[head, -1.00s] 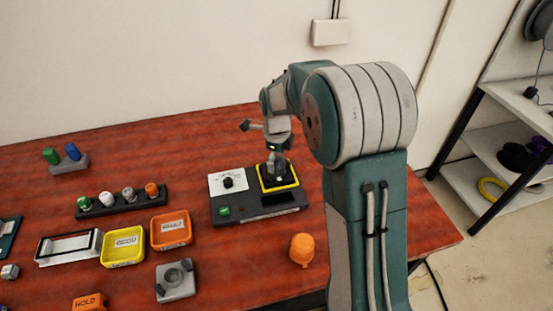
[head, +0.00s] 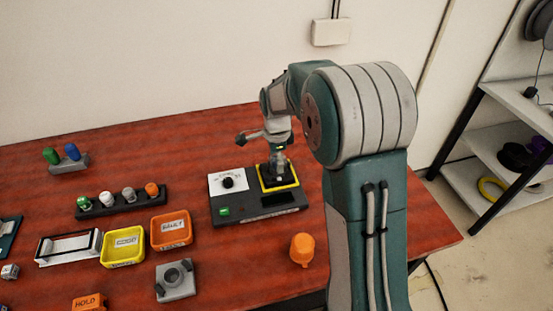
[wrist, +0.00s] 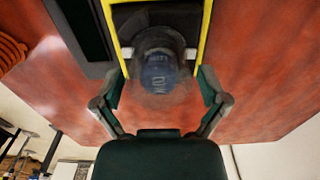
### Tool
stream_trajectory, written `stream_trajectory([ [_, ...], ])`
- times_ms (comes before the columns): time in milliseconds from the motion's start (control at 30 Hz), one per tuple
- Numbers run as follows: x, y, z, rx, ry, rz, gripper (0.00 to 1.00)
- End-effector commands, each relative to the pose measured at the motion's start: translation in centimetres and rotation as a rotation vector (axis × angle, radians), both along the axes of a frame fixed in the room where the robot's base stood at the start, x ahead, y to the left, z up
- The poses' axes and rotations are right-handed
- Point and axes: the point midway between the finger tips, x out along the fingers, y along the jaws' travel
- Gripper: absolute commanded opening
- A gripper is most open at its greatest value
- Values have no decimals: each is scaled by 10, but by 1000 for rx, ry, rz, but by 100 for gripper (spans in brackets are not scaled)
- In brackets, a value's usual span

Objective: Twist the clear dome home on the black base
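The clear dome (head: 278,163) stands over the black base (head: 266,181) inside a yellow square frame on the dark panel. In the wrist view the see-through dome (wrist: 158,72) shows something dark blue with pale lettering. Part of the black base (wrist: 150,18) shows behind it. My gripper (wrist: 161,90) has one finger on each side of the dome, with a visible gap at both sides. It is open and holds nothing. In the head view my gripper is just above the dome, and its fingertips are hard to make out. Whether the dome is seated cannot be told.
The dark panel (head: 228,212) also bears a white dial plate (head: 215,184) with a black knob and a green button. An orange capped piece (head: 302,249) stands in front of it. Orange (head: 158,238) and yellow (head: 112,256) trays lie left. Table is clear behind the panel.

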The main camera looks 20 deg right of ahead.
Motion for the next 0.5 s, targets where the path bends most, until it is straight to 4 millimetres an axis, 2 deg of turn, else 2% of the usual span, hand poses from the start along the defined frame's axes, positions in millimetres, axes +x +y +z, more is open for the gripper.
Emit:
stream_trajectory([
  [33,0,0,0,0,0,0,55],
  [67,0,0,0,0,0,-1,49],
  [100,0,0,0,0,0,-1,47],
  [233,0,0,0,0,0,-2,47],
  [267,0,0,0,0,0,-8,41],
  [500,0,0,-1,0,1,-191,41],
])
